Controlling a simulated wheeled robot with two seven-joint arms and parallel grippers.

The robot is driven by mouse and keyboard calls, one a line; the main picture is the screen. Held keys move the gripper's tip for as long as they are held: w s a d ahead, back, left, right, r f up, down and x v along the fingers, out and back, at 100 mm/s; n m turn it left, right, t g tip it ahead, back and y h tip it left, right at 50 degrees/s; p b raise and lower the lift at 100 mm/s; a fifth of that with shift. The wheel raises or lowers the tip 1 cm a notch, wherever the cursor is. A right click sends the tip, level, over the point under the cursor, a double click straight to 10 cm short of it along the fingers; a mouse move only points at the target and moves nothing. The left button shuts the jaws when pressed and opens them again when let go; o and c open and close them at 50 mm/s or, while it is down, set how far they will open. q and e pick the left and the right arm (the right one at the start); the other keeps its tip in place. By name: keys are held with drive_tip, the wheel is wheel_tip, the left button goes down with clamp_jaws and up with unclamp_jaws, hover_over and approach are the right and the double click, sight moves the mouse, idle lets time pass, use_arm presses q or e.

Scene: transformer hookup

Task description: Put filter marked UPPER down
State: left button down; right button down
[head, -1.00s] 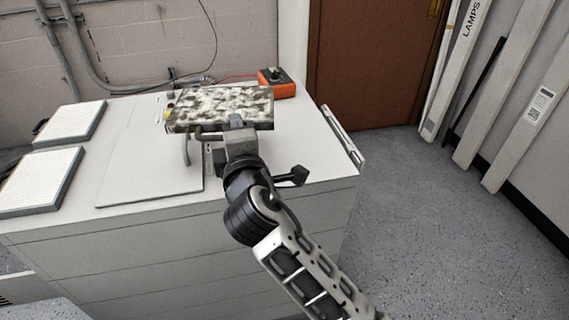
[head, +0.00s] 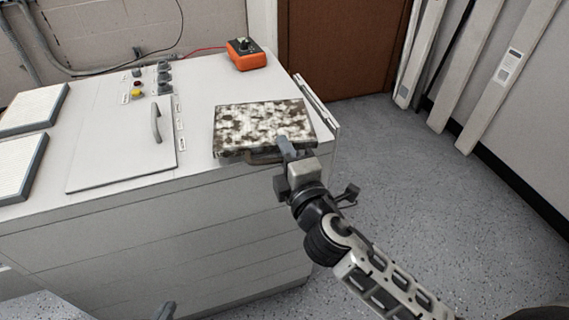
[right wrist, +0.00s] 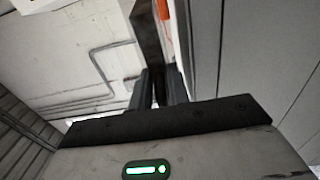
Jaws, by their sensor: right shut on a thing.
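A dirty, mottled filter (head: 262,122) with a dark frame lies roughly level over the right part of the white cabinet top (head: 200,95). No UPPER mark is readable on it. My right gripper (head: 285,150) is shut on its near edge, by a handle-like bar. I cannot tell whether the filter touches the top or hangs just above it. In the right wrist view the filter (right wrist: 148,35) shows as a narrow dark slab between the fingers. A grey tip of my left gripper (head: 165,312) shows at the bottom edge; its jaws are not clear.
Two clean white filters (head: 30,108) (head: 18,165) lie at the left. A panel with a handle (head: 125,158) lies left of the held filter. Knobs and buttons (head: 150,82) and an orange meter (head: 245,54) stand behind. The cabinet's right edge is close.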

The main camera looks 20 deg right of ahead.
drive_tip(key=shift+f+b, duration=0.55)
drive_tip(key=shift+f, duration=1.1)
drive_tip(key=c, duration=1.3)
unclamp_jaws()
drive_tip(key=shift+r, duration=0.1)
drive_tip(key=shift+c, duration=0.2)
